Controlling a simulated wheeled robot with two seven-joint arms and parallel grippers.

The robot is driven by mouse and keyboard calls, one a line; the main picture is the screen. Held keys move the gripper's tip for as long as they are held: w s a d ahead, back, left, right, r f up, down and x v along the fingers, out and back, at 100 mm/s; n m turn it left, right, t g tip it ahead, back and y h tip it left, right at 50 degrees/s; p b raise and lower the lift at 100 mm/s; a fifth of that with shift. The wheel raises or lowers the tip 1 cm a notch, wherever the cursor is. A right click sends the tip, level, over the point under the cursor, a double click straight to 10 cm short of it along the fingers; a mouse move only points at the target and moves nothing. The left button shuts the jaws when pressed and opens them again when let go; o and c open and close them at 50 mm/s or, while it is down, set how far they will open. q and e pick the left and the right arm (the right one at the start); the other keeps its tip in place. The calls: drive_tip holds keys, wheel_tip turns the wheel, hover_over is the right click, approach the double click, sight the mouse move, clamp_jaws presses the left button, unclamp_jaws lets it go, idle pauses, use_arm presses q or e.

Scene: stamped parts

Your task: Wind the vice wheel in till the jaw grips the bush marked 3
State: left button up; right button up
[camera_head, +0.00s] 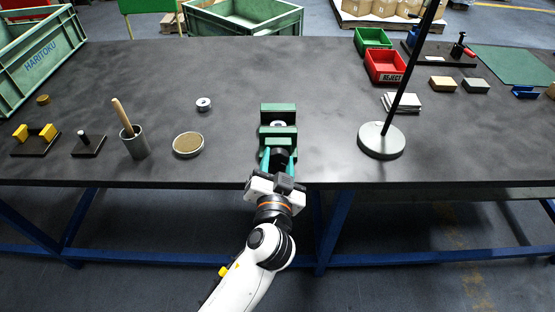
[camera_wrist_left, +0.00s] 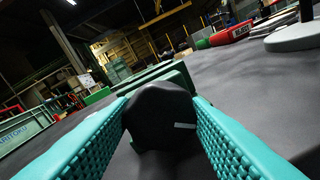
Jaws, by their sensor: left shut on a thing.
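The green vice (camera_head: 278,108) stands near the table's front edge, its two jaw blocks one behind the other. A small pale bush (camera_head: 278,124) shows between the jaws, partly hidden by the front jaw (camera_head: 277,134). I cannot read its mark, nor tell whether the jaw touches it. My left gripper (camera_head: 278,161) is shut on the black vice wheel (camera_wrist_left: 160,108) at the front of the vice, with a teal finger on each side. A pale line shows on the wheel in the left wrist view. Another silvery bush (camera_head: 203,104) stands left of the vice. My right gripper is out of view.
A round tin (camera_head: 188,144), a grey pot with a wooden handle (camera_head: 134,142) and a peg stand (camera_head: 88,145) are to the left. A lamp base (camera_head: 382,140) stands to the right, with a red reject bin (camera_head: 385,66) behind. The table beside the vice is clear.

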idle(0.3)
use_arm(q)
drive_tip(key=o, duration=1)
drive_tip(key=shift+c, duration=0.2)
drive_tip(key=s, duration=0.4)
drive_tip(key=shift+s+a, duration=0.1)
drive_tip(key=shift+s, duration=0.15)
drive_tip(key=b, duration=0.1)
approach(278, 162)
drive_tip(key=s, duration=0.2)
drive_tip(key=shift+s+r, duration=0.3)
drive_tip(key=shift+s, duration=0.1)
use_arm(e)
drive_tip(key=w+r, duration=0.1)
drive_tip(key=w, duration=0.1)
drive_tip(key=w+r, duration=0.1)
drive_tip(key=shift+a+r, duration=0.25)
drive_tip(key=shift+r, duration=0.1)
